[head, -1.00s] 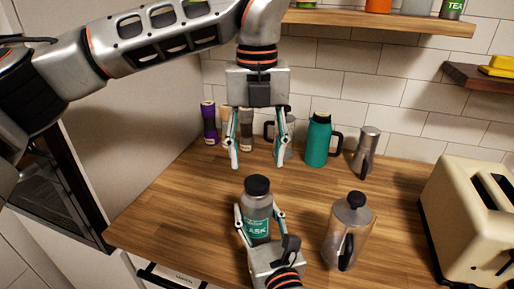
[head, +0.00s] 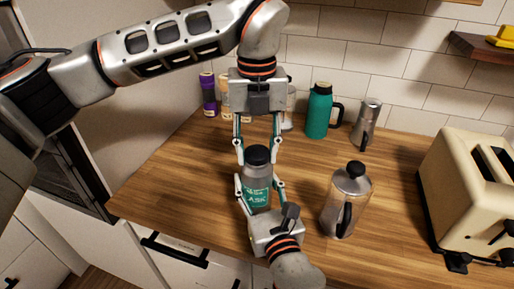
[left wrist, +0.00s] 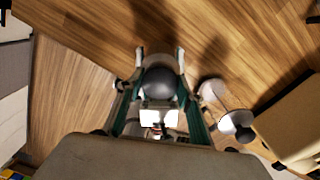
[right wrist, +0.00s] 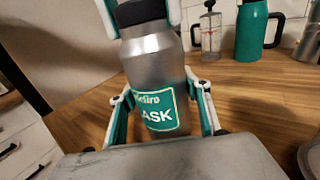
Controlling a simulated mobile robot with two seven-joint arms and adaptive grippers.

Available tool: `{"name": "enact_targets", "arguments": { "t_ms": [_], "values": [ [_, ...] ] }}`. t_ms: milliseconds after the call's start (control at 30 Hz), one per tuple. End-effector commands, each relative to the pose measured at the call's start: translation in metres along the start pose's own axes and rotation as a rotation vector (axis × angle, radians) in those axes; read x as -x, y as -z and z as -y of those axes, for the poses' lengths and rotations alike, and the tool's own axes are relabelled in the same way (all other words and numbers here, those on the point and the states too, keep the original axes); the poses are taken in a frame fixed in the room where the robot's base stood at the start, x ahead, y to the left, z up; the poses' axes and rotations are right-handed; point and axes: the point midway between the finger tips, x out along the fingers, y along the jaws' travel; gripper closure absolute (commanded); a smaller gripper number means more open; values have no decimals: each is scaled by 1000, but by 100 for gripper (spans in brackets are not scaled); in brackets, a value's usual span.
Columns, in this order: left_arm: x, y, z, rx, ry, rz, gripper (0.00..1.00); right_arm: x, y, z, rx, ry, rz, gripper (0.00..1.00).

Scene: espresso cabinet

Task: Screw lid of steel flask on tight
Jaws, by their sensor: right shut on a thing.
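The steel flask (head: 257,192) stands upright on the wooden counter, grey with a green label and a dark lid (head: 257,155) on its top. My right gripper (head: 260,186) is shut on the flask body from the near side; the right wrist view shows its fingers on both sides of the flask (right wrist: 155,65). My left gripper (head: 257,158) points straight down over the flask, its fingers on either side of the lid. It looks open, with a slight gap. The left wrist view shows the lid (left wrist: 160,83) between these fingers. Any thread is hidden.
A metal coffee press (head: 346,205) stands close to the right of the flask. A cream toaster (head: 470,195) is at the right edge. A teal jug (head: 319,112), a moka pot (head: 365,125) and a purple bottle (head: 208,95) stand at the back. The counter's left part is clear.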

Motion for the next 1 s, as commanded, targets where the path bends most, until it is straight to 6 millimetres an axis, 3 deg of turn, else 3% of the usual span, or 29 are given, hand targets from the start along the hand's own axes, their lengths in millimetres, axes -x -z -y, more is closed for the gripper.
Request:
{"name": "enact_targets", "arguments": {
  "t_ms": [367,400,467,833,1000],
  "values": [
    [0,0,0,-15,-1,0,90,0,0,0,0,0,0,100],
    [0,0,0,-14,-1,0,59,0,0,0,0,0,0,100],
    [0,0,0,-14,-1,0,45,0,0,0,0,0,0,100],
    [2,0,0,-14,0,1,45,0,0,0,0,0,0,100],
    [20,-1,0,-14,0,4,45,0,0,0,0,0,0,100]
  ]
}}
